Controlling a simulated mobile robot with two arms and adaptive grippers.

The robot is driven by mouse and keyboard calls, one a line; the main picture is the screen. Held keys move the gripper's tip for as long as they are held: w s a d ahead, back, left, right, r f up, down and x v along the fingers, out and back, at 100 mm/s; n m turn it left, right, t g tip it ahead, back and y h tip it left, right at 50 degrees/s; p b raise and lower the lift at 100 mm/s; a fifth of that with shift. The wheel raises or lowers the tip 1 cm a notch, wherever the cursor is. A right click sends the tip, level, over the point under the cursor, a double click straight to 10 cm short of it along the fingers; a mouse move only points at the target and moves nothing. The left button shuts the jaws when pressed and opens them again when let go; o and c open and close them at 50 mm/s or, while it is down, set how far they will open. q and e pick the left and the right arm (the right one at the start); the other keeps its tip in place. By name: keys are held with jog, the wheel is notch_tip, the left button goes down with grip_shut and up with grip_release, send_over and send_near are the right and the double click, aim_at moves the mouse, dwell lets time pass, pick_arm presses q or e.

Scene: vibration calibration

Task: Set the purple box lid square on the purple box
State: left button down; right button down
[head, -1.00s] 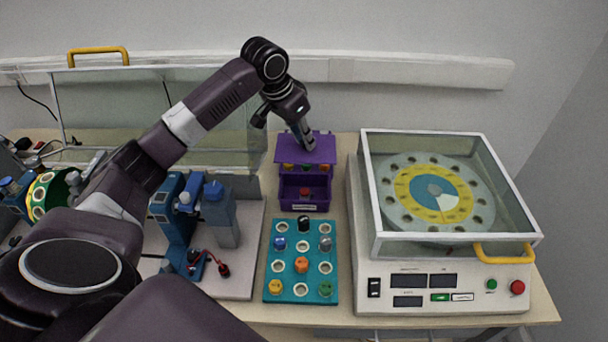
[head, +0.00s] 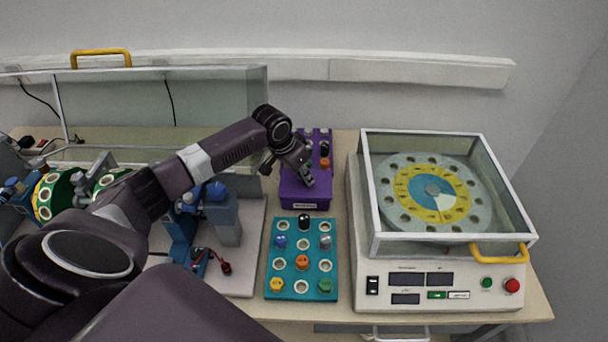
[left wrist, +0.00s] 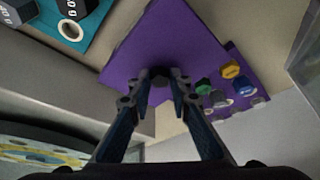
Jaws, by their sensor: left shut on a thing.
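The purple box (head: 304,206) stands on the table behind the teal rack, its label facing front. My left gripper (head: 306,181) is shut on the purple box lid (head: 290,190), a flat purple plate. In the head view the lid is over the front part of the box, and the rear part stays uncovered, showing several coloured caps. In the left wrist view the gripper (left wrist: 163,76) grips the middle of the lid (left wrist: 165,40); the box (left wrist: 233,57) shows past one side of it. I cannot tell whether the lid touches the box. My right gripper is not in view.
A teal rack (head: 291,263) with several caps stands in front of the box. A white machine with a clear cover (head: 440,290) is close on the right. Blue apparatus (head: 222,215) and a glass enclosure (head: 120,105) are on the left.

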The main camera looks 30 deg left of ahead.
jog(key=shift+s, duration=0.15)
pick_arm(q)
jog(key=shift+f, duration=0.15)
jog(key=c, duration=1.9)
grip_release()
jog(key=shift+f, duration=0.1)
jog(key=shift+c, duration=0.2)
jog(key=shift+o, duration=0.9)
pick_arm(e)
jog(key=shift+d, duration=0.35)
